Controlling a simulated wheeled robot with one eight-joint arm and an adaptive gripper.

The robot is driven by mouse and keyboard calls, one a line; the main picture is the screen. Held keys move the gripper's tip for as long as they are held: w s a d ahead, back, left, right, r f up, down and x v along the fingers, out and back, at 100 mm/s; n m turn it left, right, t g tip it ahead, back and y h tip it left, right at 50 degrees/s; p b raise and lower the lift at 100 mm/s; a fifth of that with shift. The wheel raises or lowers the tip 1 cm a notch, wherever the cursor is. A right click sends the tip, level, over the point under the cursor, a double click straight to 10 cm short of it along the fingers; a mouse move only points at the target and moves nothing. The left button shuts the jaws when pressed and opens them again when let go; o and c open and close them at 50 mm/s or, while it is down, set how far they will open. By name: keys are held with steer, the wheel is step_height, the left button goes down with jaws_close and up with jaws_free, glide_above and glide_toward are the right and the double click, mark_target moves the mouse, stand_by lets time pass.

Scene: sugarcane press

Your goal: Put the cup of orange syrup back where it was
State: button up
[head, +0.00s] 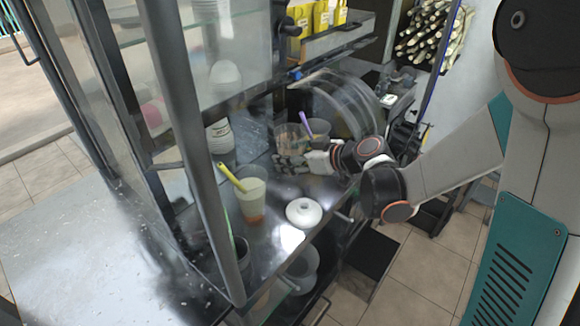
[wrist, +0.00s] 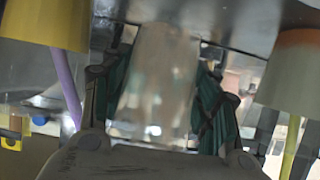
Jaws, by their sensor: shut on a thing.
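My gripper (head: 292,160) is at the back of the counter, its fingers around a clear cup (head: 287,137). In the wrist view this cup (wrist: 160,85) is see-through and blurred between the two dark green fingers. I cannot make out syrup in it. Beside it on the right in the head view is a cup with a purple straw (head: 307,122), partly hidden by my gripper. Nearer stands a pale cup with an orange layer at its bottom (head: 253,203) and a yellow straw. It also shows at the right of the wrist view (wrist: 292,75), apart from my gripper.
A white lidded bowl (head: 303,212) sits near the counter's front edge. A curved clear cover (head: 340,100) is just behind my gripper. A dark cabinet post (head: 190,130) stands at the left. Yellow boxes (head: 321,18) are on a shelf above.

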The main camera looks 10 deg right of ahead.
steer(key=f, duration=0.1)
steer(key=f+b, duration=0.2)
steer(key=shift+w+a+f, duration=0.2)
steer(key=shift+w+f, duration=0.05)
steer(key=shift+f, duration=0.15)
steer(key=shift+r, duration=0.1)
steer(key=o, duration=0.7)
steer(key=shift+f, duration=0.2)
steer(key=shift+c, duration=0.2)
steer(key=o, duration=0.4)
steer(key=shift+r, duration=0.2)
